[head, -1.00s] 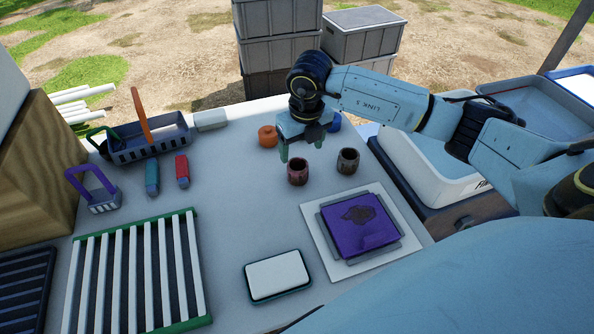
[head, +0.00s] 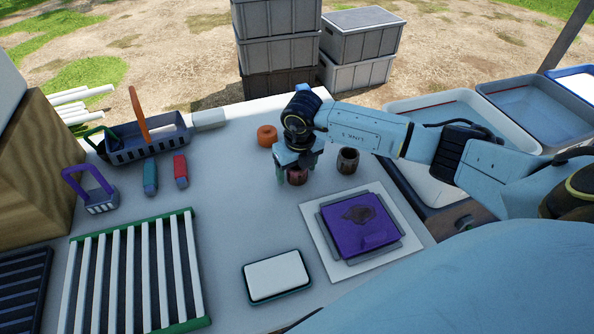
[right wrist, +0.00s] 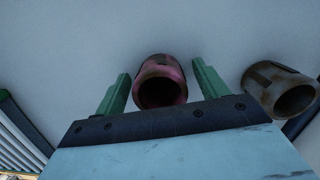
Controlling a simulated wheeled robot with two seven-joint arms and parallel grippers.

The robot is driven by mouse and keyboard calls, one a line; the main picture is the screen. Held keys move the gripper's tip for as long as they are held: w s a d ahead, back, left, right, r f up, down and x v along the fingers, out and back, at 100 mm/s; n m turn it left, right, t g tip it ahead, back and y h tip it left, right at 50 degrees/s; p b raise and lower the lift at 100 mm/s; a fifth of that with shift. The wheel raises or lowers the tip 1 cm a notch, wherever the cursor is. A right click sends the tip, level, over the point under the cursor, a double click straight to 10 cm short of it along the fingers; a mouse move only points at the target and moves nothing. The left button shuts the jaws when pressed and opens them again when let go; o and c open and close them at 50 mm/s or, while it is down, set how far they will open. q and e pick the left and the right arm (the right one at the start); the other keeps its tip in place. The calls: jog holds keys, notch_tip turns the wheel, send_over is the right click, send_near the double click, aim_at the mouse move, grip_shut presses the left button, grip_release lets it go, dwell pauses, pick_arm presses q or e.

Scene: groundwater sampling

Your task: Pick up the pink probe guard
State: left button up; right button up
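The pink probe guard (head: 297,176) is a small dark-pink open cylinder standing on the table, partly hidden under my right gripper in the head view. In the right wrist view the guard (right wrist: 160,82) lies between the two green fingers, with a gap on each side. My right gripper (head: 297,170) is open and comes down over it from above; its fingers (right wrist: 160,88) do not visibly touch the guard. My left gripper is not in view.
A grey-brown probe guard (head: 347,160) stands close on the right, also in the wrist view (right wrist: 281,90). An orange round piece (head: 267,135) is behind. A purple pad (head: 358,222) on a white board and a white-topped case (head: 276,276) are nearer. Table between guard and rack (head: 195,240) is clear.

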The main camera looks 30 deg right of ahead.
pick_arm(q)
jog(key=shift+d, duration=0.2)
pick_arm(e)
jog(key=c, duration=1)
jog(key=shift+r, duration=0.1)
jog(key=shift+c, duration=0.2)
